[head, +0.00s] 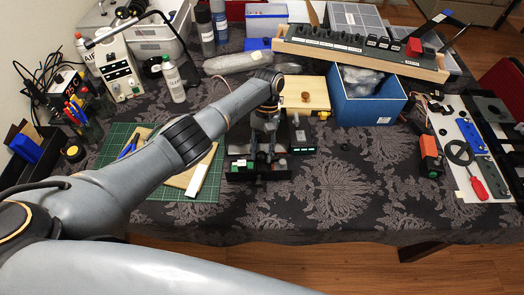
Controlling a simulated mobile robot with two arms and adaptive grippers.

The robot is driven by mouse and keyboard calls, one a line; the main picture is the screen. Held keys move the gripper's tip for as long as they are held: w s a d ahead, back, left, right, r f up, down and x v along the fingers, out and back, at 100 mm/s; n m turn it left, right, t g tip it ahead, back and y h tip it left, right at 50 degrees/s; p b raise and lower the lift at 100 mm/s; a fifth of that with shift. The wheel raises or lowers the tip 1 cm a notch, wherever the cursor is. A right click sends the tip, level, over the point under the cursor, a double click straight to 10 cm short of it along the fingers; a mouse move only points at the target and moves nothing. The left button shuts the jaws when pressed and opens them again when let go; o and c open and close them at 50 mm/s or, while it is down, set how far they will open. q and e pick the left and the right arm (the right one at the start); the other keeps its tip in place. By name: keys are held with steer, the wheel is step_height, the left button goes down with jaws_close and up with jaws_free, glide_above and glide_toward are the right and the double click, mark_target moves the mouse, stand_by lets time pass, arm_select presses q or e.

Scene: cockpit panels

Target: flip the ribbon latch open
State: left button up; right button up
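My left arm reaches in from the left and bends down at its wrist. My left gripper (262,172) points down over a small black device (241,164) with green and red-white parts, near the middle of the table. The arm and gripper cover part of the device. The fingers are dark against dark parts, so their opening and any contact are unclear. I cannot make out a ribbon latch; it is too small or hidden. My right gripper is not in view.
A black box with a green strip (302,138) stands right of the gripper. Behind are a wooden block (305,92) and a blue open box (366,105). A green cutting mat (113,143) lies left. The patterned cloth (345,195) is clear in front right.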

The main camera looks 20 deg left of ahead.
arm_select(q)
steer(key=shift+o, duration=1.1)
steer(key=shift+w+r, duration=0.1)
steer(key=shift+r, duration=0.05)
steer(key=v, duration=1.1)
steer(key=shift+r, duration=0.3)
steer(key=shift+w+d, duration=0.1)
